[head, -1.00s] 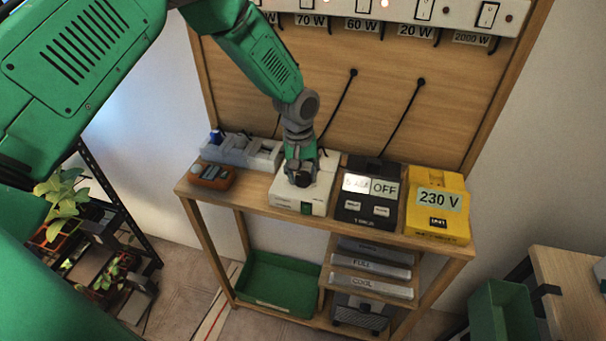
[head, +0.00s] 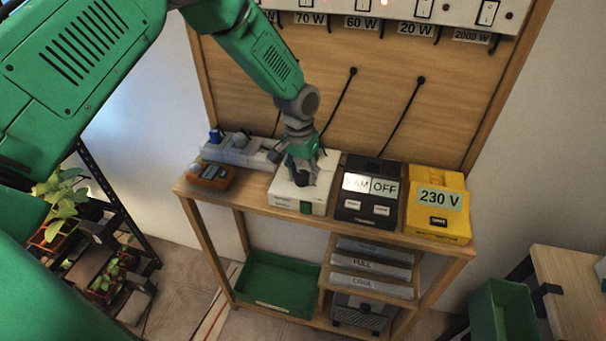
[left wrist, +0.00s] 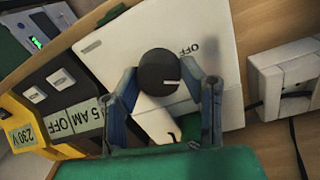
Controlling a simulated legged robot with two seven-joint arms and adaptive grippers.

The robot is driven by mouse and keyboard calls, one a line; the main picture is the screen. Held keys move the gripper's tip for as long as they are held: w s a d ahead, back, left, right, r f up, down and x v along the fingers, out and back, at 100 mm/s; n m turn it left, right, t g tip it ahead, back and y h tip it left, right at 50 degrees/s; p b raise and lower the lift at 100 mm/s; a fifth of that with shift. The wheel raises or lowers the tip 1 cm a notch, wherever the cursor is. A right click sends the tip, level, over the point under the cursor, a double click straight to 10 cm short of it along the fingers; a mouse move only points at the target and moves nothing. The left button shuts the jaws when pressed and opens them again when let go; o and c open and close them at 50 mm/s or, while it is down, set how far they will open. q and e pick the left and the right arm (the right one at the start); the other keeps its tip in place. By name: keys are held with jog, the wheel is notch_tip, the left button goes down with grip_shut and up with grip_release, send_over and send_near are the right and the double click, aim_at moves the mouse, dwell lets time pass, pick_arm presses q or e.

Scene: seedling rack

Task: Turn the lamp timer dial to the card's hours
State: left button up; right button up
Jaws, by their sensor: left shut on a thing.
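The lamp timer is a white box (head: 318,196) on the bench top. My left gripper (head: 302,172) points down at the box. Its fingers (left wrist: 168,86) stand on either side of the dial, shut on it. The hand hides the dial's markings in the head view. My right gripper is not in view. I cannot pick out an hours card for certain.
Right of the timer stand a black unit (head: 366,204) with "AM" and "OFF" labels and a yellow "230 V" unit (head: 438,226). A power strip (head: 235,153) and an orange-brown device (head: 212,176) sit to the left. A green tray (head: 275,308) is below.

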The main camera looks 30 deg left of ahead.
pick_arm(q)
jog(key=m, duration=1.2)
jog(key=shift+m+g+b, duration=0.3)
jog(key=shift+m+b, duration=0.1)
jog(key=shift+w+r, duration=0.1)
jog(key=o, duration=0.9)
jog(key=shift+o, duration=1.2)
